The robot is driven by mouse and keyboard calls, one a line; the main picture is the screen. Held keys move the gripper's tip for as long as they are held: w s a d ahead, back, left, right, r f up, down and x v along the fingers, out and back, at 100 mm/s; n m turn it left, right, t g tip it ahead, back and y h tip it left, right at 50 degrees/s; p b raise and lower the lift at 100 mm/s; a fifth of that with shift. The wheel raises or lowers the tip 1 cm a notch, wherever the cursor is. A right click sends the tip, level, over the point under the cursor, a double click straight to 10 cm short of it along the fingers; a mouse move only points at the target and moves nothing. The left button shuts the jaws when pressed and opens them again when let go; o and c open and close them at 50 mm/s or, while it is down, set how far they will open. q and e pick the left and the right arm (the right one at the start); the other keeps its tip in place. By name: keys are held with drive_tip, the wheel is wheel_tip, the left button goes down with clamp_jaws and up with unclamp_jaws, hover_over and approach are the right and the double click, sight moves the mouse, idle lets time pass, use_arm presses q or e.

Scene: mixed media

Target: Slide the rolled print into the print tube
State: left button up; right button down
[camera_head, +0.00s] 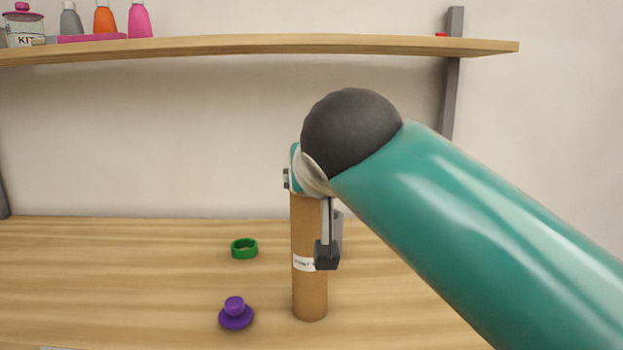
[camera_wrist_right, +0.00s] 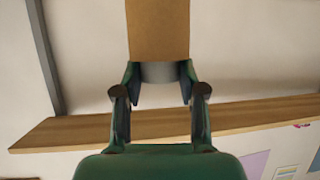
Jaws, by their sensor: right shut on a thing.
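The print tube is a brown cardboard cylinder (camera_head: 309,225) standing upright on the table, with a white label. It also shows in the right wrist view (camera_wrist_right: 158,28), which is upside down. A short grey cylinder (camera_wrist_right: 160,72), seemingly the end of the rolled print, sticks out of the tube's mouth and is narrower than the tube. My right gripper (camera_wrist_right: 160,90) has its fingers on both sides of this piece, shut on it. In the head view the right gripper (camera_head: 296,168) is at the tube's top, and my wrist hides the mouth. My left gripper is in neither view.
A green ring (camera_head: 244,248) and a purple knobbed piece (camera_head: 236,314) lie left of the tube. A wooden shelf (camera_head: 260,43) spans the wall above, with a jar (camera_head: 24,25) and several bottles at its left. The table's left side is clear.

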drive_tip(key=shift+w+r+p, duration=0.1)
drive_tip(key=shift+r+p, duration=0.05)
drive_tip(key=shift+p, duration=0.2)
drive_tip(key=c, duration=0.6)
unclamp_jaws()
drive_tip(key=shift+r, duration=0.15)
drive_tip(key=v, duration=0.5)
